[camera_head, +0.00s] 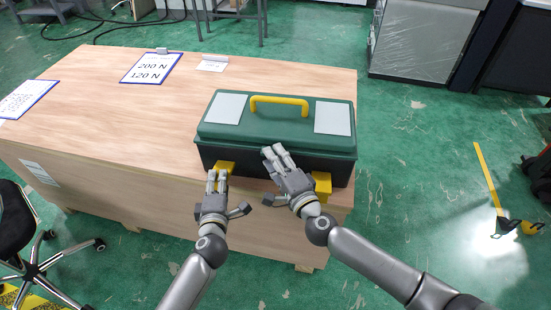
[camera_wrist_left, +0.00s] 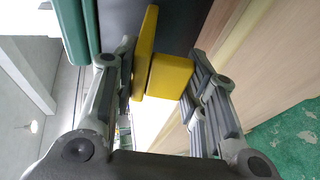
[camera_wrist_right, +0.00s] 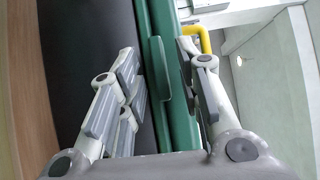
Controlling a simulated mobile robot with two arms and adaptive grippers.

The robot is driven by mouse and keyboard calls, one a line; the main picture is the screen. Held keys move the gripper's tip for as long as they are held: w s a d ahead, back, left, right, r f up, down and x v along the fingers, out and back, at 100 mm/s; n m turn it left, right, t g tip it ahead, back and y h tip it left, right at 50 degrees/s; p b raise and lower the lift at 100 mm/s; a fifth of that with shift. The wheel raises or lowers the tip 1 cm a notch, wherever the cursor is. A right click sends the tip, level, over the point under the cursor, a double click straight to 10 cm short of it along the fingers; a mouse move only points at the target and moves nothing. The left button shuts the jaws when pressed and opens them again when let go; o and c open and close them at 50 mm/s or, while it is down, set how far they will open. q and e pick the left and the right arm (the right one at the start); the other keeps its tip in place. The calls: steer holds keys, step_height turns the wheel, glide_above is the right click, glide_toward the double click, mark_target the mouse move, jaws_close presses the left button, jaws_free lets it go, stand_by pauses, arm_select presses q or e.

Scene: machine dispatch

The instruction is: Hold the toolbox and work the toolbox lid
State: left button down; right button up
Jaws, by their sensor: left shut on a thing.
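The toolbox has a dark body (camera_head: 236,157) and a green lid (camera_head: 270,108) with a yellow handle (camera_head: 279,99) and pale panels. It stands upright at the table's front right, lid down. A yellow latch (camera_head: 224,165) is on the front left, another (camera_head: 322,184) on the front right. My left gripper (camera_head: 218,182) is shut on the left latch; the latch (camera_wrist_left: 170,76) shows between its fingers in the left wrist view. My right gripper (camera_head: 278,160) is at the lid's front middle. In the right wrist view, its fingers are apart, with a green lid tab (camera_wrist_right: 159,68) between them.
The wooden table (camera_head: 110,115) has clear room left of the toolbox. A clipboard marked 200 N and 120 N (camera_head: 151,68), a small white card (camera_head: 213,62) and another sheet (camera_head: 24,97) lie on it. A black chair (camera_head: 14,225) stands at the left.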

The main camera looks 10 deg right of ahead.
steer(key=shift+c, duration=0.2)
jaws_close()
steer(key=shift+r, duration=0.1)
steer(key=w+d+r, duration=0.1)
steer(key=w+r, duration=0.4)
steer(key=r, duration=0.5)
steer(key=w+d+r, duration=0.1)
steer(key=w+r, duration=0.4)
steer(key=r, duration=0.4)
steer(key=shift+w+d+r, duration=0.35)
steer(key=c, duration=0.6)
jaws_free()
steer(key=shift+w, duration=0.2)
steer(key=o, duration=0.6)
steer(key=shift+o, duration=0.2)
